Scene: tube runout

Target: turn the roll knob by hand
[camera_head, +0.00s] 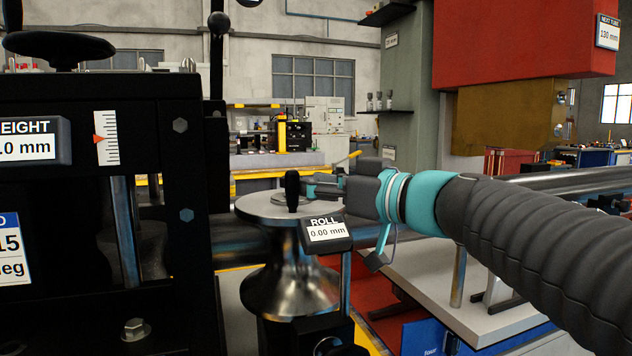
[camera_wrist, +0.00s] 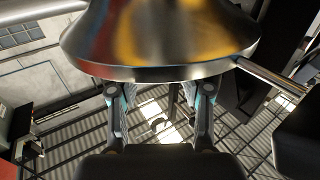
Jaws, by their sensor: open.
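A shiny metal roll (camera_head: 290,285) stands at the centre of the head view, with a flat disc (camera_head: 262,208) on top. A black upright handle (camera_head: 292,188), which looks like the roll knob, rises from the disc. The ROLL display (camera_head: 327,232) in front reads 0.00 mm. My gripper (camera_head: 314,186) is at disc height, just right of the handle and partly behind it; I cannot tell whether they touch. In the wrist view my gripper (camera_wrist: 160,92) has its two fingers spread, with nothing seen held between them. A broad metal flare (camera_wrist: 160,45) fills the top there and hides the fingertips' surroundings.
A black machine frame (camera_head: 185,170) with a height display (camera_head: 30,147) stands close on the left. A metal tube (camera_head: 560,180) runs behind my arm on the right. A pale table (camera_head: 430,275) lies below my arm. A red block (camera_head: 520,40) hangs at upper right.

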